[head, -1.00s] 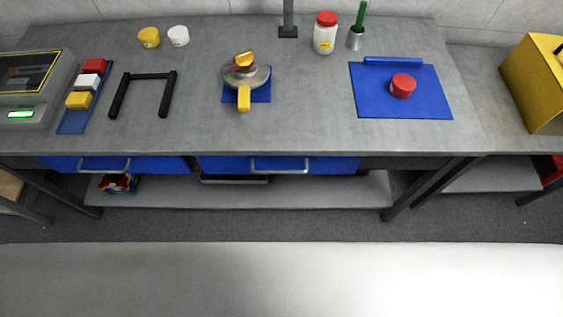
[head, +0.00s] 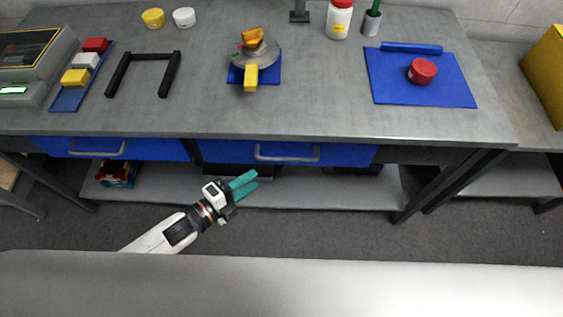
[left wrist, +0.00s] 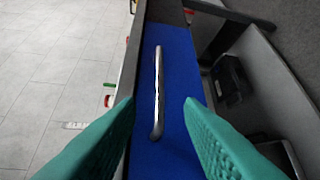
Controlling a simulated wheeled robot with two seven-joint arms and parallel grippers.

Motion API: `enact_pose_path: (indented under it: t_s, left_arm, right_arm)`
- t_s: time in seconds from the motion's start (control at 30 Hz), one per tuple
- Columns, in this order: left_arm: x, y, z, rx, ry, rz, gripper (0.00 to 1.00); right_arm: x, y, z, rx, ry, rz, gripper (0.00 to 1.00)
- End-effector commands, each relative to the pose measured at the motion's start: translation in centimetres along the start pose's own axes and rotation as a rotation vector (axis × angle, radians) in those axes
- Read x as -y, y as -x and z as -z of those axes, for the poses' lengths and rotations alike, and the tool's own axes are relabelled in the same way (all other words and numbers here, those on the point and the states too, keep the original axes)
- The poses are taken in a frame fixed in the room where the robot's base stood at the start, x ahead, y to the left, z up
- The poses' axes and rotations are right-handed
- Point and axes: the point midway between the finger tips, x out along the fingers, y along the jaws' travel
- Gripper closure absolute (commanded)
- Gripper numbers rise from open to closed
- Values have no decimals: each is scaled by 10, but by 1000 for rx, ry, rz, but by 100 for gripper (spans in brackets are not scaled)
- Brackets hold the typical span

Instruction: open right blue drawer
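The right blue drawer (head: 350,155) is under the front edge of the grey bench, with a grey bar handle (head: 287,154) on its front. It looks shut. My left gripper (head: 252,182) has green fingers and is in front of the bench, a little below and left of the handle. In the left wrist view, its two fingers are spread wide and empty, with the handle (left wrist: 158,92) and the blue drawer front (left wrist: 179,60) showing beyond and between them. The gripper is apart from the handle. My right gripper is not in view.
The left blue drawer (head: 165,148) looks shut beside it. A lower shelf (head: 330,192) holds a colourful toy (head: 117,174). On the bench top (head: 320,110) are a blue mat (head: 400,92) with a red puck, a black frame (head: 120,75) and a metal device.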

Motion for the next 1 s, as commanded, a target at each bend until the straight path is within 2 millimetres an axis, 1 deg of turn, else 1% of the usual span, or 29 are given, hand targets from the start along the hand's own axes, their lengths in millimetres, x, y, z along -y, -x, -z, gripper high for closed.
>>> enact_pose_path:
  t_s: [0.17,0.4,0.5,0.6,0.7,0.8,1.0]
  left_arm:
    - [-3,-23,0,1,-2,-6,66]
    - [-2,-72,0,-1,0,-4,66]
    - [-3,-90,0,-1,0,-4,66]
    - [-2,-104,1,-2,1,-2,66]
    - [-1,-112,1,-2,1,-1,66]
    - [-1,-117,0,-1,2,-1,66]
    - [-1,-118,0,-2,2,0,66]
  right_arm:
    - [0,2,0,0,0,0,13]
    - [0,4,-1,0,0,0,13]
    - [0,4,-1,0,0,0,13]
    - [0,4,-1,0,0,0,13]
    - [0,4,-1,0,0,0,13]
    - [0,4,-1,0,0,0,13]
    - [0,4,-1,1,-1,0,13]
